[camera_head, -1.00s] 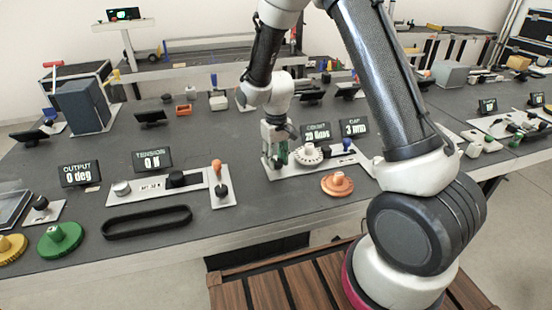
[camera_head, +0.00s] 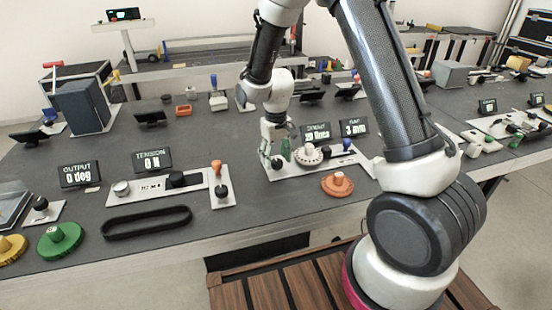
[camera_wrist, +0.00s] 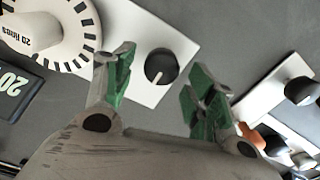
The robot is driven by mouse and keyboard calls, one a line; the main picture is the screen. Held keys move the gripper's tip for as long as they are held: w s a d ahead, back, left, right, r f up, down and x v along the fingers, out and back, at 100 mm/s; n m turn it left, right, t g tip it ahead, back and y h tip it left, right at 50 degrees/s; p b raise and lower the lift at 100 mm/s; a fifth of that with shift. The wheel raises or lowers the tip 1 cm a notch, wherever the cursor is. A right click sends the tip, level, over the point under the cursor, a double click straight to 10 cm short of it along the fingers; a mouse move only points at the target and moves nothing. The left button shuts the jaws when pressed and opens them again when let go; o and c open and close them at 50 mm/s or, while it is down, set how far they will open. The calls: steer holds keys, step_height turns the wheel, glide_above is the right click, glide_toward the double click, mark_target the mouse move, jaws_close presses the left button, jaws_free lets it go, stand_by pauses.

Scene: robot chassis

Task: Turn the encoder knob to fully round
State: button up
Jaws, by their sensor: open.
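The likely encoder knob is a round black knob (camera_wrist: 161,67) with a white pointer line. It stands on a white plate (camera_wrist: 140,28) beside a white slotted disc (camera_wrist: 50,35) marked with a 20. In the wrist view the knob lies between and slightly beyond the two green-padded fingers of my gripper (camera_wrist: 158,92), with a gap to each finger. In the head view my open gripper (camera_head: 276,153) is over the left end of the same plate (camera_head: 292,173), left of the slotted disc (camera_head: 308,154). I cannot tell its exact height above the knob.
Two dark displays (camera_head: 317,133) (camera_head: 353,128) stand behind the plate; the right one reads 3 mm. An orange disc (camera_head: 338,185) lies in front. Another plate with a red-topped lever (camera_head: 217,170) stands to the left, with a black belt (camera_head: 147,222) near it.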

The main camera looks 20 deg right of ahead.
mark_target(277, 161)
step_height(277, 161, up, 11)
steer(key=shift+r, duration=0.15)
steer(key=shift+s, duration=0.15)
steer(key=s+d+r+m+t, duration=0.1)
steer(key=s+d+r, duration=0.4)
steer(key=s, duration=0.4)
steer(key=s+d+r+m+t, duration=0.1)
steer(key=s+d+r+t, duration=0.1)
steer(key=s+d+r, duration=0.3)
steer(key=s+d+r+t, duration=0.1)
steer(key=s+d+r, duration=0.4)
steer(key=s, duration=0.7)
steer(key=shift+s+r+m, duration=0.4)
steer(key=shift+r, duration=0.35)
